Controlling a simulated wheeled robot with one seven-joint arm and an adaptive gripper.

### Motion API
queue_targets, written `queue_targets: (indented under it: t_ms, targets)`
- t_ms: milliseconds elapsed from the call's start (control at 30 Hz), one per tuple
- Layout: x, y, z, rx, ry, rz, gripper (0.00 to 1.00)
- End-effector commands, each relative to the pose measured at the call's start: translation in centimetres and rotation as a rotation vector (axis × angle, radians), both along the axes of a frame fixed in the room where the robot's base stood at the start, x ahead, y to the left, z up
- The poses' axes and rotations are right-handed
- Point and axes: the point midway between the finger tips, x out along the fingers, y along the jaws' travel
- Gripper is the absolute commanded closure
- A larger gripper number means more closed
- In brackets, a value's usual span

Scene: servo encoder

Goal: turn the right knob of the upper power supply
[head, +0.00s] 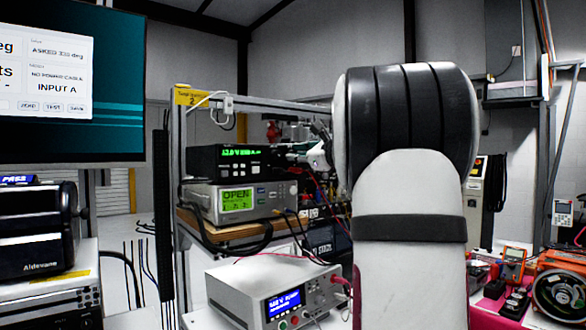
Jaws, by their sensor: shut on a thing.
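The upper power supply (205,160) is a black box with a green lit display, standing on top of a silver unit. My gripper (284,158) is at the right end of its front, with my arm reaching in from the right. The gripper is shut on the right knob, which the fingers hide. The knob's angle cannot be seen.
The silver unit (208,204) below has a green display reading OPEN and sits on a wooden shelf (200,227). A grey bench instrument (235,288) with a blue display stands in front, with cables at its right. A large monitor (110,75) fills the upper left.

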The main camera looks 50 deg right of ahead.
Motion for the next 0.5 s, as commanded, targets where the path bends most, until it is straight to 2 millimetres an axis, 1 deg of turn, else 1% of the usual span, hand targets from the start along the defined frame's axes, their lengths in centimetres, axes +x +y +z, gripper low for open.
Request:
queue_targets:
  t_ms: [33, 500]
  targets:
    - [0.25, 0.10, -0.23, -0.049, 0.007, 0.000, 1.00]
    - [0.24, 0.22, -0.26, -0.482, 0.111, 0.002, 1.00]
